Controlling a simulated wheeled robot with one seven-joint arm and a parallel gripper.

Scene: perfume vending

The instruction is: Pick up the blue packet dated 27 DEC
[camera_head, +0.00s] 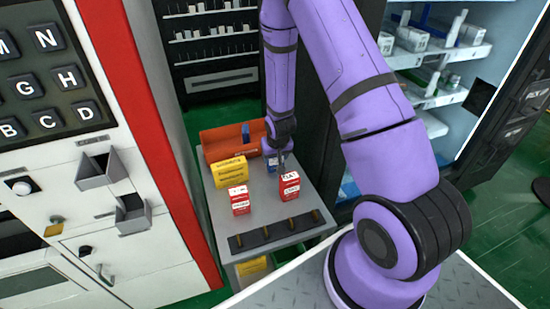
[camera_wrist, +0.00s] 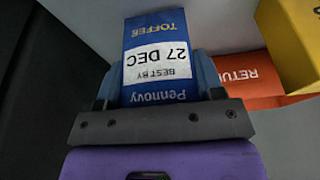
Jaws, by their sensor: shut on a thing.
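The blue packet (camera_wrist: 155,32) fills the upper middle of the wrist view. It reads TOFFEE and Pennovy, with a white label BEST BY 27 DEC; the print appears upside down. My gripper (camera_wrist: 158,80) is shut on it, with one finger against each side. In the head view my gripper (camera_head: 279,154) is over the back right of the small grey table (camera_head: 262,207). The packet shows there only as a small blue patch (camera_head: 271,158), partly hidden by my gripper. I cannot tell whether it is clear of the table.
Two red-and-white boxes (camera_head: 240,201) (camera_head: 289,186) stand on the table. A yellow sign (camera_head: 230,171) and an orange return bin (camera_head: 220,142) with a blue item (camera_head: 245,130) are at the back left. A dark rack (camera_head: 275,233) lies along the front.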

